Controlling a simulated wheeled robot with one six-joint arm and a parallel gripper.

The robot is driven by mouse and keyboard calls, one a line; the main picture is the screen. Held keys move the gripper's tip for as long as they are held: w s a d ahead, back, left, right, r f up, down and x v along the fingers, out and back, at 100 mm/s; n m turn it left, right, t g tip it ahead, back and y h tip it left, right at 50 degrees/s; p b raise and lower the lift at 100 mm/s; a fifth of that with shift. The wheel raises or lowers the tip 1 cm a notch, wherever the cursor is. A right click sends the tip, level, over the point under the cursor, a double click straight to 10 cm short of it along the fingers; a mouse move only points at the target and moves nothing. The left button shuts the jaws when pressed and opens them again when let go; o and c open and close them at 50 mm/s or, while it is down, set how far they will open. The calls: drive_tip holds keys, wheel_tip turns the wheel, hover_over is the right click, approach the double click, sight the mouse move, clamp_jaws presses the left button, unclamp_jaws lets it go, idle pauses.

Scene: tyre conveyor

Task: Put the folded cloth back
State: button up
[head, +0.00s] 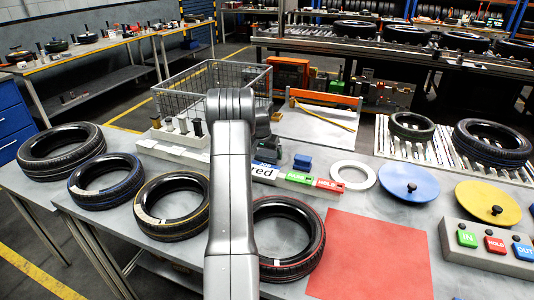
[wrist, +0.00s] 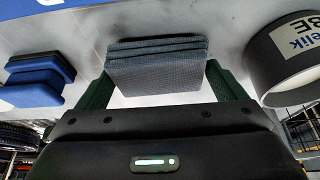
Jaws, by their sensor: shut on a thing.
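The folded cloth (wrist: 158,70) is a dark grey stack of several layers in the wrist view. My gripper (wrist: 161,82) is shut on it, one dark finger against each side. I cannot tell whether the cloth touches the grey table below it. In the head view my arm hides most of the gripper and I cannot make out the cloth.
A blue block stack (wrist: 36,82) lies left of the cloth in the wrist view, and a dark round container with a white label (wrist: 298,38) stands close on the right. Tyres (head: 172,205), a red mat (head: 370,258) and a wire basket (head: 205,95) surround my arm.

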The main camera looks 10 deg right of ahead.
drive_tip(key=shift+f, duration=0.45)
drive_tip(key=shift+f, duration=0.25)
drive_tip(key=o, duration=0.7)
drive_tip(key=shift+r, duration=0.1)
drive_tip(key=shift+r, duration=0.1)
drive_tip(key=shift+r, duration=0.2)
drive_tip(key=b+v, duration=0.2)
drive_tip(key=v, duration=0.9)
drive_tip(key=shift+s+a+r, duration=0.1)
drive_tip(key=shift+r, duration=0.25)
